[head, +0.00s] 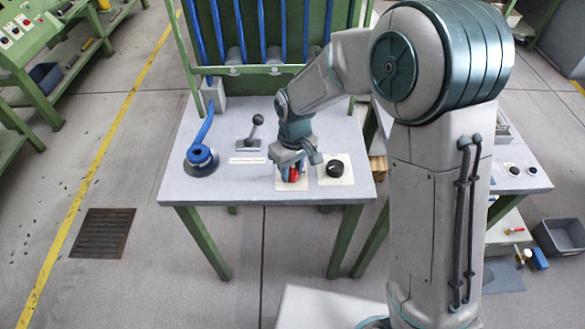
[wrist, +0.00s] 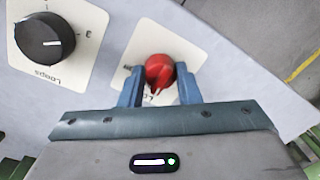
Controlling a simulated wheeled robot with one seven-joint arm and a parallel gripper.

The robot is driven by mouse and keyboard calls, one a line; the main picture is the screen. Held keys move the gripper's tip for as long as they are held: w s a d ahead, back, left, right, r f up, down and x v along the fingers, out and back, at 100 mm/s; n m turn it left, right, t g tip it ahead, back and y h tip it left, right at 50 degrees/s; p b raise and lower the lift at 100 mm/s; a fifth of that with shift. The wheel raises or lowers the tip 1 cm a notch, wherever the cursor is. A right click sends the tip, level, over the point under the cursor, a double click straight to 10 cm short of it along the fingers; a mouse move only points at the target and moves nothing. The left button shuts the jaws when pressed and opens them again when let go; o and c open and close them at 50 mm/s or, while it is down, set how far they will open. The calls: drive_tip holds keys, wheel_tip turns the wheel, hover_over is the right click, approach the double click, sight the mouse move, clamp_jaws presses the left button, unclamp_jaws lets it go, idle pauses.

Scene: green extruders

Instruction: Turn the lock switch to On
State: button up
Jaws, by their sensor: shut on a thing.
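The lock switch is a red rotary knob (wrist: 159,72) on a cream label plate (wrist: 192,56), set on the grey tabletop. My gripper (wrist: 160,88) reaches over it with one blue finger on each side and is shut on the knob. In the wrist view the knob's pointer is turned toward my gripper's palm. Most of the plate's lettering is hidden by my gripper, so I cannot read the switch's position. In the head view the red knob (head: 293,175) shows only partly beneath my gripper (head: 296,172).
A black "Loops" knob (wrist: 44,39) on its own plate is close beside the red one. A black-handled lever (head: 254,130) and a blue hose with a round end (head: 201,158) stand to the left on the green-legged table (head: 190,192).

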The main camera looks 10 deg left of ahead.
sight(294, 170)
drive_tip(key=o, duration=1)
drive_tip(key=r, duration=1.4)
drive_tip(key=shift+w+d+p, duration=0.2)
drive_tip(key=shift+w+p, duration=0.1)
drive_tip(key=s+d+r+m+t+p, duration=0.1)
drive_tip(key=s+d+r+m, duration=0.15)
drive_tip(key=d, duration=0.45)
drive_tip(key=s+d+r+m+t+p, duration=0.1)
drive_tip(key=s+d+r+m, duration=0.15)
drive_tip(key=d, duration=0.45)
drive_tip(key=s+d+m, duration=0.1)
drive_tip(key=s+d, duration=0.2)
drive_tip(key=d, duration=0.1)
drive_tip(key=s+d+r+m+p, duration=0.1)
drive_tip(key=s+d+m, duration=0.1)
drive_tip(key=s+d, duration=0.1)
drive_tip(key=s+d+m+t, duration=0.1)
drive_tip(key=s+d, duration=0.2)
drive_tip(key=d, duration=0.1)
drive_tip(key=shift+s+d+r+m+p, duration=0.1)
drive_tip(key=shift+d+r+m+p, duration=0.1)
drive_tip(key=shift+d+m+p, duration=0.2)
